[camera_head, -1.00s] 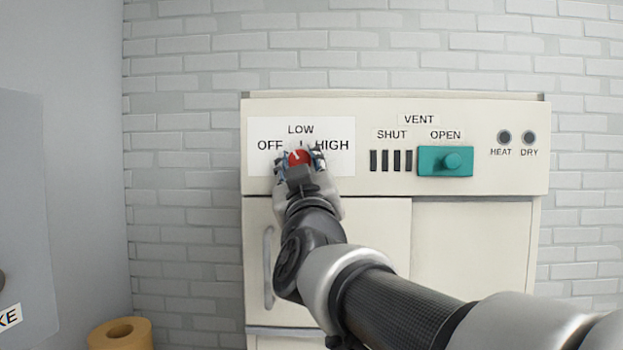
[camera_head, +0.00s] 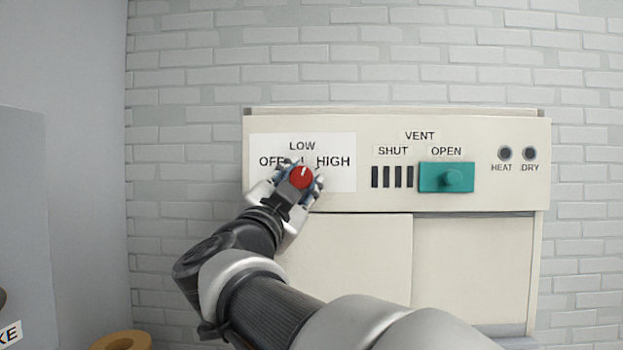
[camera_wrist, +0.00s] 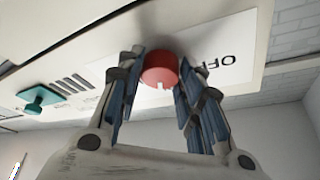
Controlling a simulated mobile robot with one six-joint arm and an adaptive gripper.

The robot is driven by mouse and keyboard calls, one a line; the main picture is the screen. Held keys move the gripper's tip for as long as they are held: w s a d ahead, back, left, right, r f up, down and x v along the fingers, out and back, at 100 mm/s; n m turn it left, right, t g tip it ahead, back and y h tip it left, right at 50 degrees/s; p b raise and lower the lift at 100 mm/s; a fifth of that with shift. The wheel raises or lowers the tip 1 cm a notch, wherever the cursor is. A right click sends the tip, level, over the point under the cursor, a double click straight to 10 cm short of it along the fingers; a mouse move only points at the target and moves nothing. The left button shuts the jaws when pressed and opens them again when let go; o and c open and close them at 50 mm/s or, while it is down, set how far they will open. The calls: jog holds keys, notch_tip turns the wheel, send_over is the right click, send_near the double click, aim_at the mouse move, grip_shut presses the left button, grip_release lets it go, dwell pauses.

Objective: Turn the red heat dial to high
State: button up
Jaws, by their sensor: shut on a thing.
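The red heat dial (camera_head: 302,179) sits on a white label plate (camera_head: 343,178) marked OFF, LOW and HIGH, at the left of the cream cabinet. Its white pointer tilts slightly right of straight up, close to LOW and a little toward HIGH. My gripper (camera_head: 300,182) has its fingers on both sides of the dial and is shut on it. In the wrist view the red dial (camera_wrist: 160,69) lies between the two blue-padded fingers of my gripper (camera_wrist: 160,82). My fingers hide part of the word OFF.
A teal vent slider (camera_head: 446,178) stands to the right, at OPEN, beside dark slots (camera_head: 391,177). HEAT (camera_head: 504,153) and DRY (camera_head: 529,153) lamps look dark. A grey panel (camera_head: 25,220) is at the left, with a tan ring-shaped thing (camera_head: 121,341) low beside it.

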jog(key=m, duration=0.1)
jog(key=m+g+h+p, duration=0.1)
jog(key=m, duration=0.2)
jog(key=shift+a+r+m+g+h+p, duration=0.15)
jog(key=shift+r+m+g+h+p, duration=0.15)
jog(key=shift+m+p, duration=0.1)
jog(key=shift+m+g+h+p, duration=0.3)
jog(key=shift+m+g+p, duration=0.6)
jog(key=shift+m, duration=1.2)
jog(key=o, duration=1.1)
jog(key=shift+c, duration=0.2)
jog(key=shift+a, duration=0.1)
jog(key=v, duration=1.2)
